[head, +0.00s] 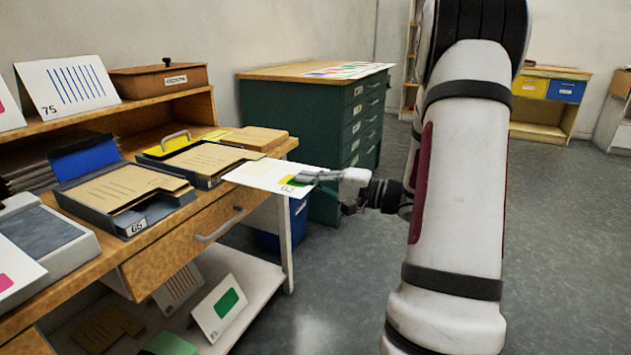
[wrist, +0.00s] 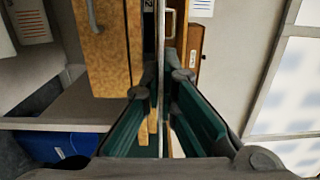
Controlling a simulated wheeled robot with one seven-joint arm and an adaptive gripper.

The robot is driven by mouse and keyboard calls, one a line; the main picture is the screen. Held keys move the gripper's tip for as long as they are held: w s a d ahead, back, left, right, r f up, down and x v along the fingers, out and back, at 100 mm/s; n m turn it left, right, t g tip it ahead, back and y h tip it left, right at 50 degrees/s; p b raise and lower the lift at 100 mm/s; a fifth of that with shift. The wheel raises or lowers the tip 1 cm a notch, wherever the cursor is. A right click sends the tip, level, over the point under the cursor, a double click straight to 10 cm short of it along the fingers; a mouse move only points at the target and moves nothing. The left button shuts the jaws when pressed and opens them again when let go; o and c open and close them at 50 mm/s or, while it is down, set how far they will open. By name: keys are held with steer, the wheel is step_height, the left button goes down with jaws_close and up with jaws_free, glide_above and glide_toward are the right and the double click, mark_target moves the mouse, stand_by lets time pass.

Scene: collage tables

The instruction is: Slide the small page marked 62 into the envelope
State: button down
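My gripper (head: 308,177) is shut on the right end of a white page (head: 262,174). The page has a yellow-green patch and a small number at its gripped end that looks like 62. It is held about flat, its far end by the right side of a dark tray (head: 208,182) with a brown envelope (head: 205,158). I cannot tell whether page and envelope touch. A nearer tray (head: 128,224), labelled 65, holds another brown envelope (head: 125,187). In the wrist view the page (wrist: 161,45) shows edge-on as a thin strip between my fingers (wrist: 160,85).
The wooden desk (head: 172,258) has a raised shelf with a wooden box (head: 158,82) and a card marked 75 (head: 68,86). A green drawer cabinet (head: 300,110) stands behind. A blue bin (head: 268,240) is under the desk's right end. Open floor lies to the right.

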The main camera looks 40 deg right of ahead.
mark_target(283, 173)
steer(key=shift+p+x, duration=0.6)
steer(key=shift+x, duration=2.65)
steer(key=d+b+x, duration=0.1)
steer(key=b+x, duration=0.3)
steer(key=x, duration=0.8)
steer(key=shift+w+f, duration=0.25)
steer(key=shift+w, duration=0.15)
steer(key=shift+a, duration=0.1)
steer(key=c, duration=1.7)
jaws_free()
steer(key=v, duration=1.2)
